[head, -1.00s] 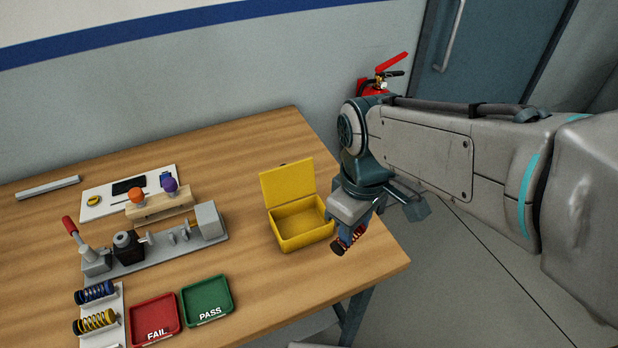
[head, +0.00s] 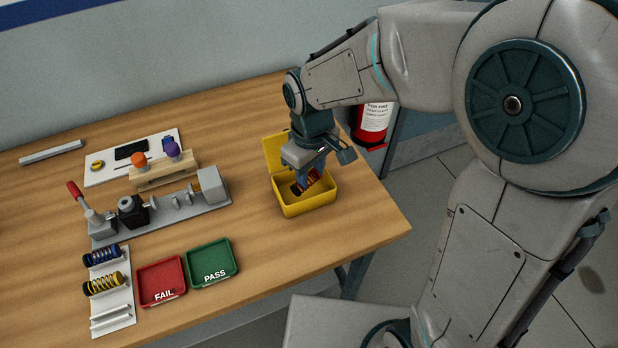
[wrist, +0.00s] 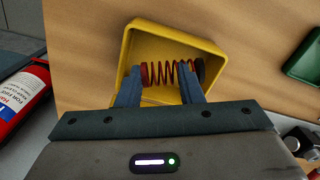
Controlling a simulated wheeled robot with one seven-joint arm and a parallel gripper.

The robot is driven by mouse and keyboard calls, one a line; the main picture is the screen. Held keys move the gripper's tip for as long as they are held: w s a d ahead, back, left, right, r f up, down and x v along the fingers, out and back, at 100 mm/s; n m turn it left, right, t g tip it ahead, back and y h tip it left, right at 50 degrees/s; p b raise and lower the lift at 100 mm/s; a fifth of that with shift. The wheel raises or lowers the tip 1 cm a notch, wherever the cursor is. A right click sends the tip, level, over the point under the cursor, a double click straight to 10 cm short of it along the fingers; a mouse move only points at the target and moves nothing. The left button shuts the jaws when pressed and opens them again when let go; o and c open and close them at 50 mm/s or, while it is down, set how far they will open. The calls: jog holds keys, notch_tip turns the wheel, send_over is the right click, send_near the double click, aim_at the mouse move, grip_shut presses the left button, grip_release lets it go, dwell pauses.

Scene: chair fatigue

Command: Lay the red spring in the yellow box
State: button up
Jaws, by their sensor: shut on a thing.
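The red spring (wrist: 168,73) has dark end caps and lies crosswise between my gripper's fingers in the wrist view. In the head view the spring (head: 305,184) shows at the opening of the yellow box. The yellow box (head: 307,208) stands open on the table with its lid raised at the back; its rim also shows in the wrist view (wrist: 180,32). My gripper (wrist: 160,85) is shut on the spring, pointing down over the box. I cannot tell whether the spring touches the box floor. My gripper (head: 309,178) partly hides the lid and the inside.
A red FAIL tray (head: 162,283) and green PASS tray (head: 212,263) lie left of the box. A test rig (head: 160,212) and a rack with blue and yellow springs (head: 110,300) stand further left. A fire extinguisher (head: 372,125) is behind the table's right end.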

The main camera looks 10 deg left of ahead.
aim_at(309, 194)
jog(key=shift+w+a+f, duration=0.1)
jog(key=shift+a+f, duration=0.05)
jog(key=shift+f, duration=1.95)
jog(key=shift+f, duration=0.15)
jog(key=o, duration=0.5)
jog(key=shift+f, duration=0.1)
jog(key=shift+o, duration=0.9)
